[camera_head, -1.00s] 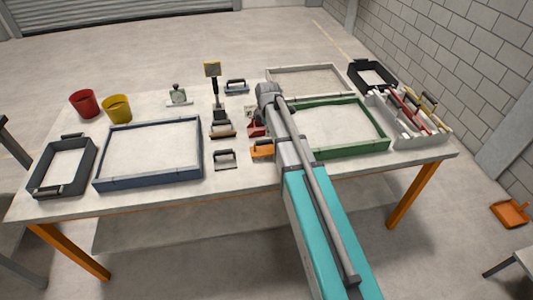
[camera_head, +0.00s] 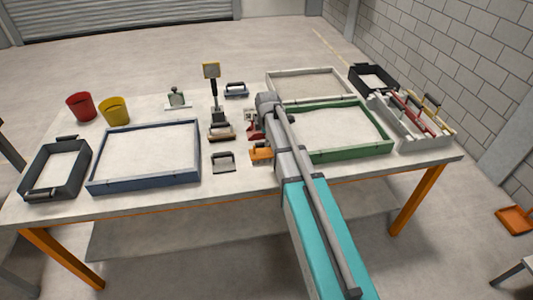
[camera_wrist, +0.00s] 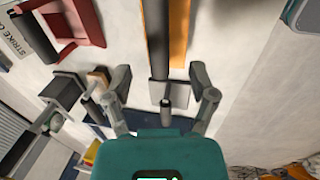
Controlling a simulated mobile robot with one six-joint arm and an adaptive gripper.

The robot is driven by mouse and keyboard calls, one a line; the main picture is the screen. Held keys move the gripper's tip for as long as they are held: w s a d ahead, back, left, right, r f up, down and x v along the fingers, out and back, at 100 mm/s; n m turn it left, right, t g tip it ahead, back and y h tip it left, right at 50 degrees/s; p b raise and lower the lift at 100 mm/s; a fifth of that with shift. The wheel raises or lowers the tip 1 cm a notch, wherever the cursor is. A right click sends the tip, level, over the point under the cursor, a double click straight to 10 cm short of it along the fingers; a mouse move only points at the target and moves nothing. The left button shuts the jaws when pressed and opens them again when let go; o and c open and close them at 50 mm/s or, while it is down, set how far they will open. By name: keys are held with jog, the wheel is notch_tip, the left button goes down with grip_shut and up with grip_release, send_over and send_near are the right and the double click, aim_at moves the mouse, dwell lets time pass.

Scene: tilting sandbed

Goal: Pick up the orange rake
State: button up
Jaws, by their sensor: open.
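The orange rake (camera_head: 261,151) lies on the table between the blue-grey frame and the green frame, partly behind my arm in the head view. In the wrist view its orange strip (camera_wrist: 179,40) shows at the top, beside a dark bar (camera_wrist: 158,35). A grey plate with a round post (camera_wrist: 165,98) shows below them; I cannot tell whether it belongs to the rake. My gripper (camera_wrist: 160,72) is open over these parts, with one finger on each side and no visible grip. In the head view my arm hides the fingers.
A red tool (camera_head: 254,131) lies just behind the rake, and a grey float (camera_head: 222,162) to its left. The green frame (camera_head: 352,155) stands close on the right, the blue-grey frame (camera_head: 150,183) on the left. A tool box (camera_head: 424,144) stands at the far right.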

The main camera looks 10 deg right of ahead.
aim_at(266, 151)
jog(key=shift+f, duration=0.1)
jog(key=shift+w+d+f+b, duration=0.1)
jog(key=shift+w+f+b, duration=0.1)
jog(key=shift+f+b, duration=0.65)
jog(key=shift+w+a+f+b, duration=0.1)
jog(key=shift+w+f+b, duration=0.1)
jog(key=shift+f+b, duration=0.65)
jog(key=shift+w+d+f+b, duration=0.1)
jog(key=shift+w+f+b, duration=0.1)
jog(key=shift+f+b, duration=0.65)
jog(key=shift+r, duration=0.1)
grip_shut()
